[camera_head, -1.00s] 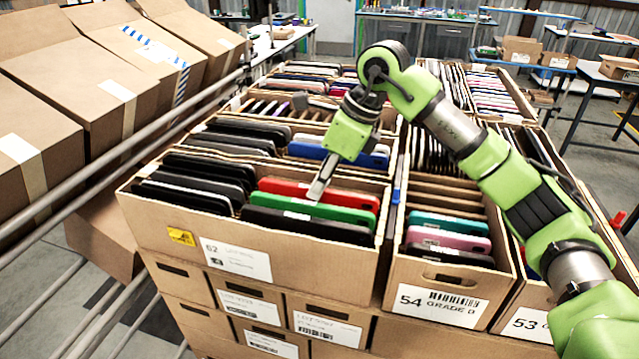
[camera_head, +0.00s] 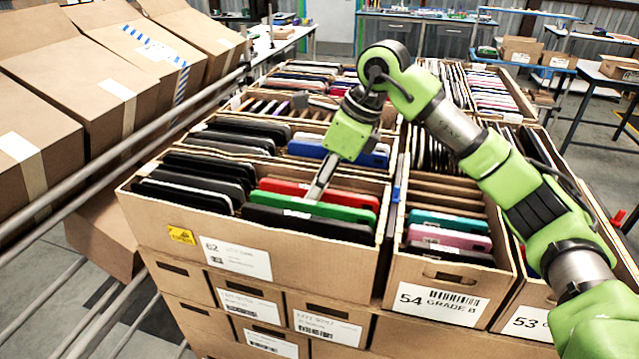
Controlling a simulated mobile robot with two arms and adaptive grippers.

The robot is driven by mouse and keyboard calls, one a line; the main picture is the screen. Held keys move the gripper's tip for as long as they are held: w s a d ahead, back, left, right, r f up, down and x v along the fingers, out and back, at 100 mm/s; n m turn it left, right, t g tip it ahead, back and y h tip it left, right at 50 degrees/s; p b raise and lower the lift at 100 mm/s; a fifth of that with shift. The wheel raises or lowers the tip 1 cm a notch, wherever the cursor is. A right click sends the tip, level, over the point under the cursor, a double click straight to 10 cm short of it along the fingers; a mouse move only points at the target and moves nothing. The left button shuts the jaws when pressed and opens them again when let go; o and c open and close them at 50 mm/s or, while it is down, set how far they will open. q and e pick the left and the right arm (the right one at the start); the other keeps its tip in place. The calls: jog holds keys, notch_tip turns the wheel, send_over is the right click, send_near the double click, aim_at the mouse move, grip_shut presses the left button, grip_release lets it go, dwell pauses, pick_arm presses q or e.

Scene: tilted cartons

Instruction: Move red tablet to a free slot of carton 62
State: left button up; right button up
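Carton 62 (camera_head: 330,267) stands at the front left of the stack, its label facing me. It holds a left row of black tablets (camera_head: 205,170) and a right row. In the right row the red tablet (camera_head: 285,186) stands behind a green tablet (camera_head: 345,210) and a black one (camera_head: 305,224). My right gripper (camera_head: 317,190) reaches down over the right row, its fingers at the red and green tablets. I cannot tell whether the fingers are closed on the red tablet. My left gripper is not in view.
Carton 54 (camera_head: 440,275) stands to the right, with teal, pink and black tablets at its front and cardboard dividers behind. More filled cartons stand behind. Metal rails (camera_head: 110,155) and large boxes (camera_head: 75,70) are on the left.

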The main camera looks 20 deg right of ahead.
jog(key=shift+f, duration=0.1)
jog(key=v, duration=1.2)
notch_tip(320, 180, up, 7)
jog(key=p, duration=0.6)
jog(key=shift+p, duration=0.3)
